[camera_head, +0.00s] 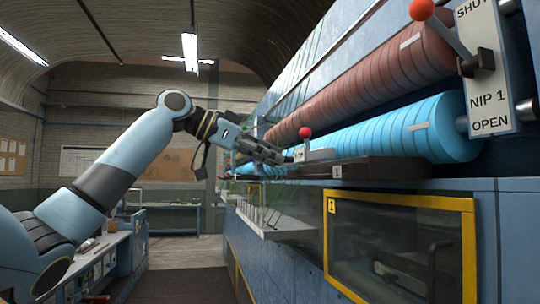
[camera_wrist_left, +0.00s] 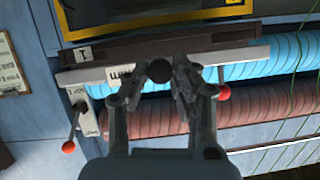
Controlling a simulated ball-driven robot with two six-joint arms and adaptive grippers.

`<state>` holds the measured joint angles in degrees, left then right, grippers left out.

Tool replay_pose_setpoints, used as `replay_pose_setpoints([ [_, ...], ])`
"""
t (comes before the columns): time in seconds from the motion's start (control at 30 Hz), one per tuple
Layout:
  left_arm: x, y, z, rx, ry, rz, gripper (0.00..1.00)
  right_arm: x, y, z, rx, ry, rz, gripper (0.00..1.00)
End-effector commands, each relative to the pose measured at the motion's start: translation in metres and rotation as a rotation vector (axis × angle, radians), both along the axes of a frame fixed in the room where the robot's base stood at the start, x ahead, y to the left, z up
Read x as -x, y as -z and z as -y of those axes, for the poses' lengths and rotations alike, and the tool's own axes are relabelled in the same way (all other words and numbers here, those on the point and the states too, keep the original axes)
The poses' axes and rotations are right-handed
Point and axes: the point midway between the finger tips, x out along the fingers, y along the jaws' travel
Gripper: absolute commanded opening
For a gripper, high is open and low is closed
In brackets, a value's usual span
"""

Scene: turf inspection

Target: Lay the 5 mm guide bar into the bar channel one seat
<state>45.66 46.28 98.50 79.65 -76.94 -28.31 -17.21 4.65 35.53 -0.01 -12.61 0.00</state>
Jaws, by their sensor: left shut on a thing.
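My left gripper (camera_head: 283,156) reaches in from the left beside the rollers. In the left wrist view its fingers (camera_wrist_left: 160,80) are shut on a dark round knob (camera_wrist_left: 159,71) at the guide bar. The guide bar (camera_wrist_left: 225,58) is long and light grey, with a partly covered label upside down near the fingers; its end shows in the head view (camera_head: 319,154). The bar channel one (camera_head: 390,170) is a dark brown strip with a small "1" plate; it also shows in the left wrist view (camera_wrist_left: 190,37), alongside the bar. I cannot tell whether the bar touches it. My right gripper is out of view.
Blue (camera_head: 400,130) and dark red (camera_head: 380,75) ribbed rollers run behind the channel. Red-knobbed levers (camera_head: 421,9) (camera_head: 305,132) stick out close by. The nip plate (camera_head: 490,70) is at the right. A yellow-framed window (camera_head: 400,250) lies below. The aisle at lower left is clear.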

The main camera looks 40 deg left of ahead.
Motion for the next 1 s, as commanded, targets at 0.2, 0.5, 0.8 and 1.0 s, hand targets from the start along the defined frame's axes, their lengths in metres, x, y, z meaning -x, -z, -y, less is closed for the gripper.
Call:
replay_pose_setpoints([
  [0.2,0.000,0.000,0.000,0.001,0.000,0.001,0.00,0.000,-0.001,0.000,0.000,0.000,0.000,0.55],
  [0.5,-0.008,-0.002,0.006,0.001,0.001,0.001,0.00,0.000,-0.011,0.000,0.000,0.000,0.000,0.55],
  [0.8,-0.015,-0.001,0.013,0.002,0.001,0.001,0.00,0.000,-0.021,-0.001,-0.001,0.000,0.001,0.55],
  [1.0,-0.020,-0.001,0.017,0.002,0.001,0.001,0.00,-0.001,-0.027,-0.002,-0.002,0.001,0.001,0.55],
])
